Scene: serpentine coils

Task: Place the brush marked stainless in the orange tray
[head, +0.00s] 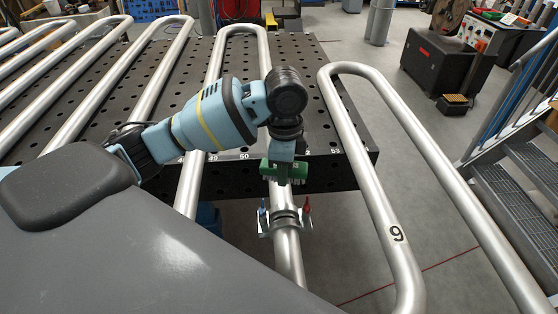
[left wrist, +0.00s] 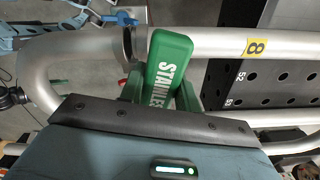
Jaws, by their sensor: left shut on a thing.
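A green brush (head: 287,170) with white lettering is held by my left gripper (head: 283,180), which points down over the front edge of the dark perforated table. In the left wrist view the brush (left wrist: 168,62) shows its green handle, and the word STAINLESS is readable on it. My left gripper is shut on this brush; its fingertips are mostly hidden by the handle and the dark wrist plate. The brush is just above a steel tube. I cannot make out an orange tray for certain in either view. My right gripper is not in view.
Bent steel tubes (head: 382,190) run across and past the perforated table (head: 330,120). A clamp (head: 285,222) with blue and red ends sits on the tube below the brush. Metal stairs (head: 525,170) stand at right. Grey floor is open between table and stairs.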

